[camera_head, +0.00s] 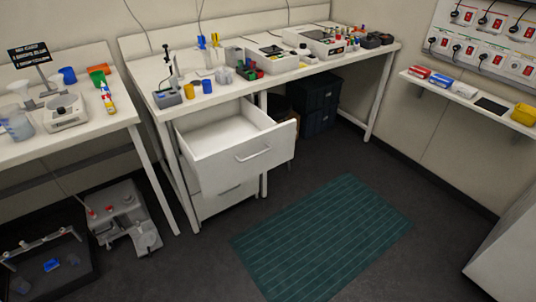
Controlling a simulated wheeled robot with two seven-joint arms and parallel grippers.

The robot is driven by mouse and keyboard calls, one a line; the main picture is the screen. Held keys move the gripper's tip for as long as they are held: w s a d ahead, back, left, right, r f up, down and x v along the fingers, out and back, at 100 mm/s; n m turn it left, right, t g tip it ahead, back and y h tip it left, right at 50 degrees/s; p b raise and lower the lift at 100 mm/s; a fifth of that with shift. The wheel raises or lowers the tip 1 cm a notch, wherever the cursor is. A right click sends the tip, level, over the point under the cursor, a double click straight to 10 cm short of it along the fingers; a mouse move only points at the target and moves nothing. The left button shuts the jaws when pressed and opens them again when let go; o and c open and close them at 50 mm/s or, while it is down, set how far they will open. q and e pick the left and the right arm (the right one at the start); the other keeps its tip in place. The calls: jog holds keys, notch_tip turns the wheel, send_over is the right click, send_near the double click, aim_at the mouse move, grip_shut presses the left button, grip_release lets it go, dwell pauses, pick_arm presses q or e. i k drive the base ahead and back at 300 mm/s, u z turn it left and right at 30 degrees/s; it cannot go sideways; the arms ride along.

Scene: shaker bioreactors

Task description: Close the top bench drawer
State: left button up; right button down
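The top bench drawer (268,156) is white and stands pulled far out from under the white bench (222,95). Its inside looks empty, and a bar handle (253,153) runs across its front. A lower drawer (228,198) sits below it, flush with the cabinet or nearly so, with its own handle partly in the shade of the top one. Neither of my grippers is in view.
A green striped mat (322,238) lies on the dark floor in front of the drawer. Dark storage boxes (318,102) stand under the bench. A grey machine (124,217) and a black tray (48,268) lie on the floor at left. The floor around the mat is clear.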

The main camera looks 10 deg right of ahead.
aim_at(228, 134)
jog(key=u, duration=0.4)
jog(key=i, duration=1.65)
jog(key=z, duration=0.85)
